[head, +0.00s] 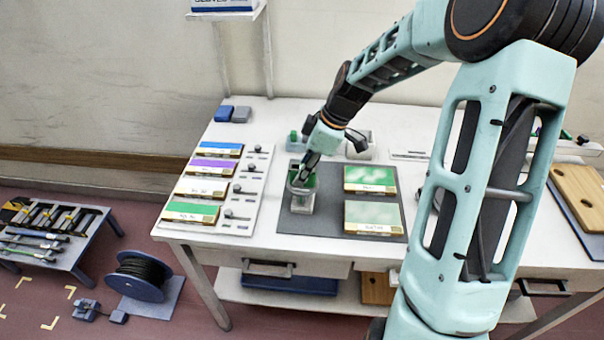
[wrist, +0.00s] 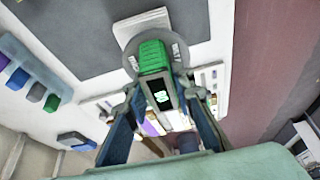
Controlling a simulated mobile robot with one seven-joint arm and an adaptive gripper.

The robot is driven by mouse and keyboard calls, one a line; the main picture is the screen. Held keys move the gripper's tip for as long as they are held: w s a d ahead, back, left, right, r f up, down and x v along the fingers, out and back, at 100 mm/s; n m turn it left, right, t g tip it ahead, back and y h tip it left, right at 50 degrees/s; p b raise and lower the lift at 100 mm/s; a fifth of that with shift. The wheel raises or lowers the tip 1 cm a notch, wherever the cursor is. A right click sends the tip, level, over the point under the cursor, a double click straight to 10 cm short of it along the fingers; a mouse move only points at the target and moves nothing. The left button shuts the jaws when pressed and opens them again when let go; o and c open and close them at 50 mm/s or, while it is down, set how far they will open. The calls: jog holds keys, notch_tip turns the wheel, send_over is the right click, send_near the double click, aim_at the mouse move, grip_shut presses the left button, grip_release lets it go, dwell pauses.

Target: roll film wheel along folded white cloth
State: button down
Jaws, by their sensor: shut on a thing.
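My gripper (head: 305,171) is over the left part of the dark grey mat on the white table, pointing down. It is shut on the film wheel, a green-bodied device with a grey disc, partly hidden by the fingers. A small white block, apparently the folded white cloth (head: 301,206), lies on the mat just below the wheel. The cloth also shows beyond the disc (wrist: 142,24). I cannot tell if wheel and cloth touch.
Two green panels (head: 370,179) lie on the mat (head: 325,228) right of the wheel. A white board (head: 241,218) with several coloured panels is at left. Blue and grey blocks (head: 232,114) stand at the back left. A cable reel (head: 138,276) is on the floor.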

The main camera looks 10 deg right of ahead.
jog(key=shift+w+d, duration=0.1)
jog(key=shift+w, duration=0.2)
jog(key=shift+w+d, duration=0.35)
jog(key=shift+w, duration=0.65)
jog(key=shift+w+d, duration=0.2)
jog(key=shift+w, duration=0.35)
jog(key=shift+w+d, duration=0.2)
jog(key=shift+w, duration=0.1)
